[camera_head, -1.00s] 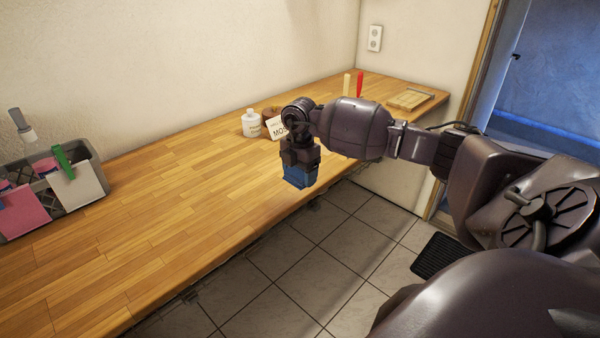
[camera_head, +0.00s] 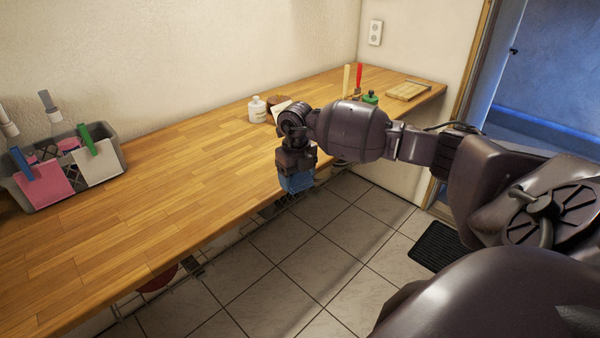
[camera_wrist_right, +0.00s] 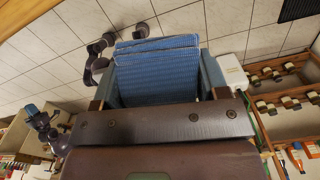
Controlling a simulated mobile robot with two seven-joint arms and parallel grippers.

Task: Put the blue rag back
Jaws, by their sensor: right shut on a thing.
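My right gripper (camera_head: 296,178) is shut on the blue rag (camera_head: 297,182). It holds the rag out beyond the front edge of the wooden worktop (camera_head: 180,170), above the tiled floor. In the right wrist view the rag (camera_wrist_right: 156,75) is a folded, ribbed blue cloth between the two fingers of the gripper (camera_wrist_right: 157,85). A grey caddy (camera_head: 112,147) stands at the left on the worktop, with a pink cloth (camera_head: 42,187) and a white cloth (camera_head: 97,163) clipped over its front.
A white bottle (camera_head: 257,110) and a white card (camera_head: 282,108) stand towards the back of the worktop. A wooden board (camera_head: 408,91) lies at its far right. Shelving with several small items (camera_wrist_right: 285,102) shows in the wrist view. The worktop's middle is clear.

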